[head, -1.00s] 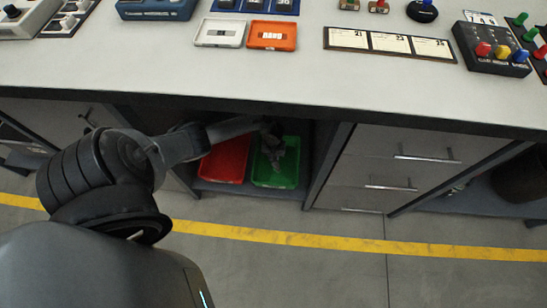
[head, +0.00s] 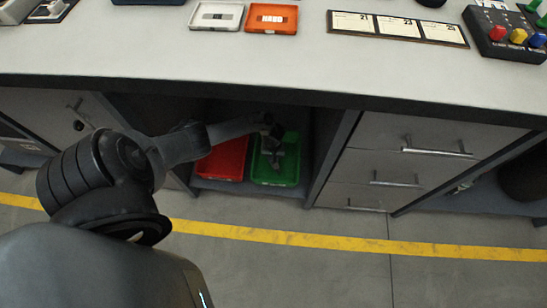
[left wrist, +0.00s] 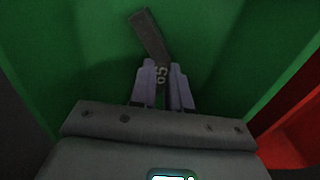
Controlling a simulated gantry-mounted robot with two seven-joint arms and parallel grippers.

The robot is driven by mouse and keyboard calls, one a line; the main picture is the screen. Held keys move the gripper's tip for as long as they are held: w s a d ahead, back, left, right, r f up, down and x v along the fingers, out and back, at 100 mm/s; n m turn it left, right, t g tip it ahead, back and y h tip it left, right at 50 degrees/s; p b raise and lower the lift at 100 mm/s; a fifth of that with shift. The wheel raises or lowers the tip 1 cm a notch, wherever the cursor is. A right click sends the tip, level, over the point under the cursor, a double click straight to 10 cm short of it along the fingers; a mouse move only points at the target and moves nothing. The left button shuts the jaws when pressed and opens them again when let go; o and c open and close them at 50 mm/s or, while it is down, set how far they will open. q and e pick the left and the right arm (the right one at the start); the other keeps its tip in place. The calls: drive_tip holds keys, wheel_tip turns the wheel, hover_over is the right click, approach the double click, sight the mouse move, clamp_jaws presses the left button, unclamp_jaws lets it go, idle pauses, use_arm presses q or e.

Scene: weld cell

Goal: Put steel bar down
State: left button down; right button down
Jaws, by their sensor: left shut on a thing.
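The steel bar (left wrist: 149,36) is a dark grey flat bar with the marking "65" near my fingers. My left gripper (left wrist: 165,84) is shut on its lower end in the left wrist view, and the bar points away from the fingers, slightly tilted. Behind the bar are the green walls and floor of the green tray (left wrist: 75,45). In the head view my left gripper (head: 273,158) is over the green tray (head: 278,180), on the shelf under the bench. Whether the bar touches the tray floor I cannot tell. My right gripper is not in view.
A red tray (head: 222,162) stands just left of the green one; it also shows in the left wrist view (left wrist: 295,135). The workbench top (head: 270,62) overhangs both trays. A drawer cabinet (head: 385,165) stands to the right.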

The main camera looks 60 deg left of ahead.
use_arm(q)
drive_tip(key=shift+f, duration=0.35)
drive_tip(key=c, duration=1.1)
unclamp_jaws()
